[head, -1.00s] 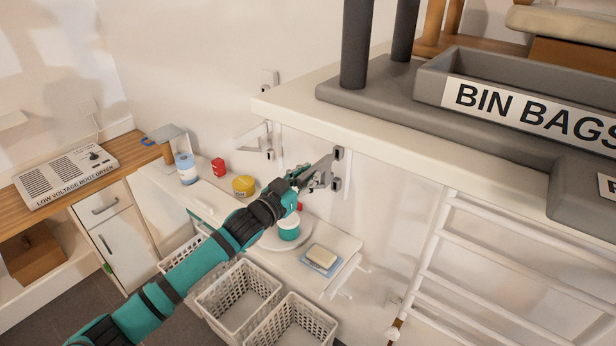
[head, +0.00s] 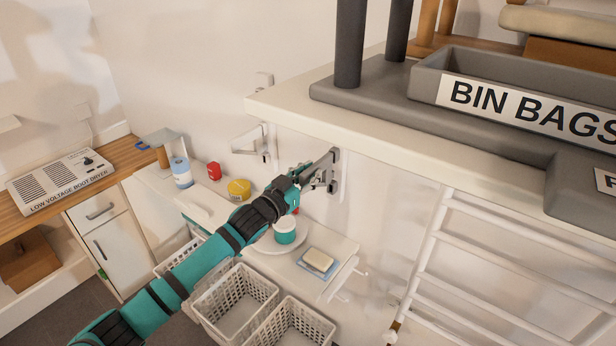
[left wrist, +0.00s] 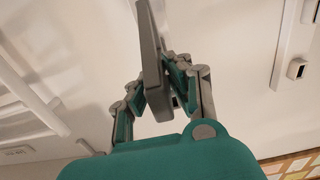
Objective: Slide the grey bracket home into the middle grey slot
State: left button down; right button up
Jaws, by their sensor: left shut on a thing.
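My left gripper (head: 298,177) is shut on the grey bracket (head: 322,164), a flat arm that reaches from the jaws toward the back wall, under the white shelf. In the left wrist view the bracket (left wrist: 152,55) stands between the two fingers of the gripper (left wrist: 158,85). In the head view its far end overlaps grey fittings on a white upright rail (head: 343,185). I cannot tell whether it is in a slot there, nor pick out the middle slot for sure. A small grey socket (left wrist: 296,68) shows at the right of the left wrist view. My right gripper is not in view.
The white shelf (head: 290,112) with a grey bin-bag tray (head: 440,85) hangs just above the gripper. Another wall bracket (head: 262,145) is to the left. A low shelf below holds a teal-white tub (head: 285,230), a yellow pot (head: 239,190) and a sponge (head: 318,259). White rungs (head: 490,243) stand right.

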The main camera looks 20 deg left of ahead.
pick_arm(q)
jog(key=shift+w+d, duration=0.1)
jog(key=shift+w, duration=0.1)
jog(key=c, duration=1.2)
grip_release()
jog(key=v, duration=1.2)
